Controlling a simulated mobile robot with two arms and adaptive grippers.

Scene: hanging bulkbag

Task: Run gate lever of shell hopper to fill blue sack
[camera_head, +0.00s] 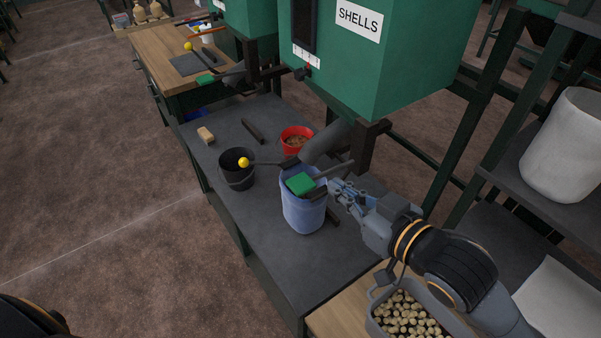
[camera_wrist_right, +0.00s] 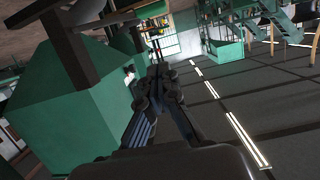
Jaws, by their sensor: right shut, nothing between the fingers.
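The green shell hopper (camera_head: 395,60), labelled SHELLS, stands above the dark bench. Its grey spout (camera_head: 325,142) slants down toward the blue sack (camera_head: 303,214), which stands upright and open beneath it. A rod with a yellow knob (camera_head: 244,162) reaches left from the spout, over a black bucket. A rod with a green grip (camera_head: 300,184) crosses above the sack's mouth; I cannot tell which rod is the gate lever. My right gripper (camera_head: 336,190) is shut and empty, just right of the sack; it also shows in the right wrist view (camera_wrist_right: 157,60). My left gripper is out of view.
The black bucket (camera_head: 237,178) and a red bucket with contents (camera_head: 297,131) stand near the sack. A tan block (camera_head: 206,135) and dark bars lie on the bench (camera_head: 262,220). A grey bin (camera_head: 420,325) of pale lumps is at the front; a white sack (camera_head: 565,145) stands right.

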